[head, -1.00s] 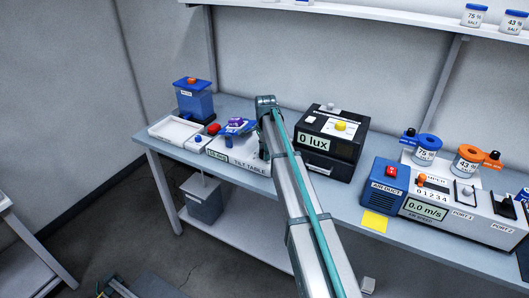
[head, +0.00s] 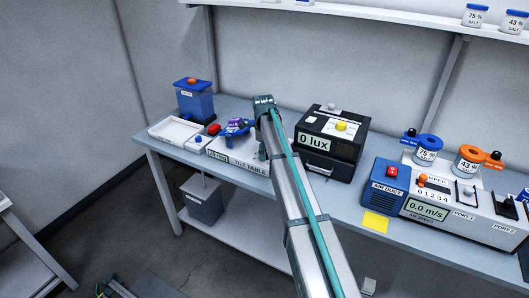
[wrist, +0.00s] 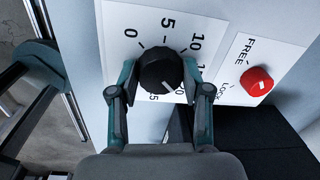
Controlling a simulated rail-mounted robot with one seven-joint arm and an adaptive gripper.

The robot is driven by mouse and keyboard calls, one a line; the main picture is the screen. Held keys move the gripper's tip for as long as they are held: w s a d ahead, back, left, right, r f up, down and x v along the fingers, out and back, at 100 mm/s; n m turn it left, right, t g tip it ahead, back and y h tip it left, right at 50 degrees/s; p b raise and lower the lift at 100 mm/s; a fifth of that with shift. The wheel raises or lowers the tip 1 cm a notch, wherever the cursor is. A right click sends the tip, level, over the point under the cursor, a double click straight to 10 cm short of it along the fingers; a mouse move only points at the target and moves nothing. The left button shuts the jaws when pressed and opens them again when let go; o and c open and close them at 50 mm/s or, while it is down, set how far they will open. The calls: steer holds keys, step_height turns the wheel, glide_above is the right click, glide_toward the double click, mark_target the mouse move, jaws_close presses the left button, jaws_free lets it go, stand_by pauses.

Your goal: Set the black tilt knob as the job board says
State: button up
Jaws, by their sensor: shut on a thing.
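The black tilt knob (wrist: 160,68) fills the middle of the wrist view, on a white numbered dial plate (wrist: 120,18). My gripper (wrist: 160,85) is shut on it, one finger on each side. The knob's white mark points to the lower right, towards the high end of the scale; fingers partly hide the numbers there, so I cannot tell the exact value. In the head view the tilt table (head: 247,163) carries a blue platform (head: 237,129) with a purple thing on it. Its small display (head: 217,154) is too small to read. My arm hides the knob and gripper there. I see no job board.
A red FREE/LOCK knob (wrist: 257,81) is close right of my gripper. A white tray (head: 175,130) is on the left.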

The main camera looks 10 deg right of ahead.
stand_by(0.3)
steer(key=o, duration=1.2)
steer(key=shift+r, duration=0.1)
steer(key=r, duration=1.2)
steer(key=shift+s+a, duration=0.15)
steer(key=shift+s, duration=0.15)
steer(key=shift+f, duration=0.1)
